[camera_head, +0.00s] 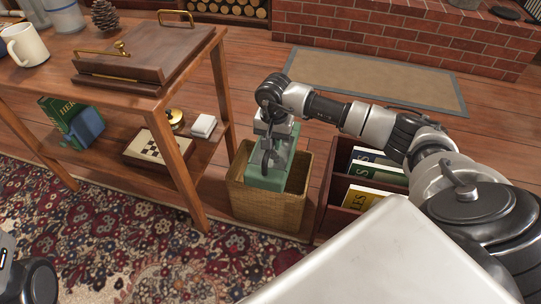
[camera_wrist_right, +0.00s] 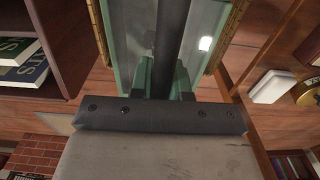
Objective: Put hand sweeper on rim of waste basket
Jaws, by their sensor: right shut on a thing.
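My right gripper (camera_head: 268,152) is shut on the hand sweeper (camera_head: 263,179), a green boxy thing, over the waste basket. The waste basket (camera_head: 265,207) is a square tan woven bin on the floor. The sweeper's lower part is at the basket's opening, within the rim in the picture; whether it touches the rim I cannot tell. In the right wrist view the sweeper (camera_wrist_right: 135,45) shows green edges on both sides of a dark bar, with strips of the basket's rim (camera_wrist_right: 235,28) beside it. My left gripper is not in view.
A wooden table (camera_head: 190,95) with a lower shelf stands left of the basket. A low wooden book rack (camera_head: 338,188) stands close on its right. A patterned rug (camera_head: 150,245) lies in front, and a plain mat (camera_head: 390,80) lies behind.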

